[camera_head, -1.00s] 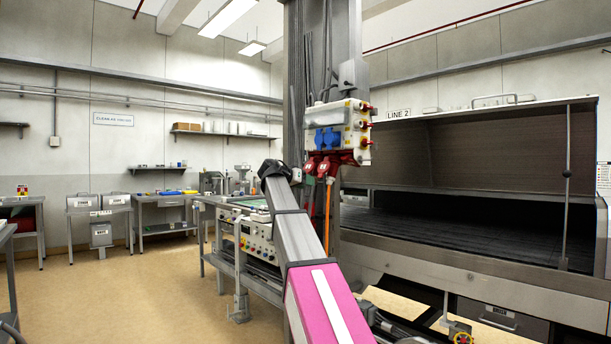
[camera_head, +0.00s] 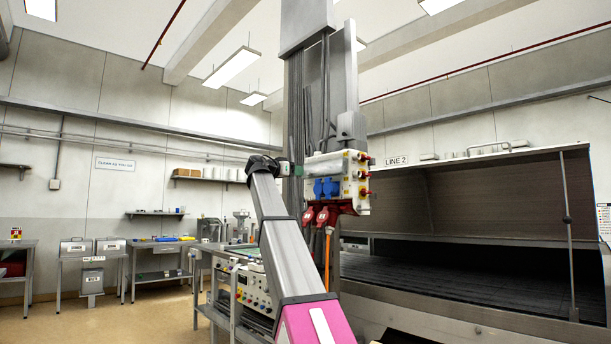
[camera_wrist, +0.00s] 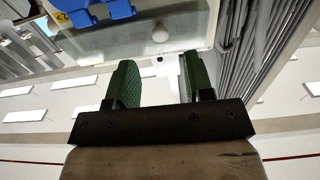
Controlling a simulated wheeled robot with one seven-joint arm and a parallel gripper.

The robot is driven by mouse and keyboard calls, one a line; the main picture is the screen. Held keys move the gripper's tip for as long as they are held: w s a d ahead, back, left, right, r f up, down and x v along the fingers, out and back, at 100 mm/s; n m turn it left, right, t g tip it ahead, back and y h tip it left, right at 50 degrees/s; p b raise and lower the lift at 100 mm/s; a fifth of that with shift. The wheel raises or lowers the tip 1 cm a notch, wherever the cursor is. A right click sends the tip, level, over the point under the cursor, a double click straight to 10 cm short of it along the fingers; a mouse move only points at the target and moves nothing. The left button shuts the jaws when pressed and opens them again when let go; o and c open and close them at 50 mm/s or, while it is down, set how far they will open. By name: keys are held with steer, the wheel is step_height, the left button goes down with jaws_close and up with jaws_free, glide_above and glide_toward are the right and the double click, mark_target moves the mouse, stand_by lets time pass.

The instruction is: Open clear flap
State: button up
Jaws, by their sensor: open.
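The clear flap (camera_head: 322,169) is a pale see-through cover on the upper front of the electrical box (camera_head: 349,160), above two blue sockets (camera_head: 326,188). It looks closed. In the wrist view the flap (camera_wrist: 120,42) is a translucent panel with a round pale knob (camera_wrist: 160,33), and the blue sockets (camera_wrist: 100,12) are at the top. My gripper (camera_head: 299,171) is just left of the box at about the flap's height. In the wrist view my gripper (camera_wrist: 159,65) has its two green fingers apart, with nothing between them. The knob appears beyond the fingertips, roughly between them.
Red sockets (camera_head: 321,217) and an orange cable (camera_head: 328,255) hang below the box. A grey column (camera_head: 308,90) with cables rises behind it. The dryer hood (camera_head: 495,195) stands to the right. A control bench (camera_head: 250,290) is below my arm.

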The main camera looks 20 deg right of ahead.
mark_target(308, 173)
steer(key=shift+x, duration=3.05)
jaws_close()
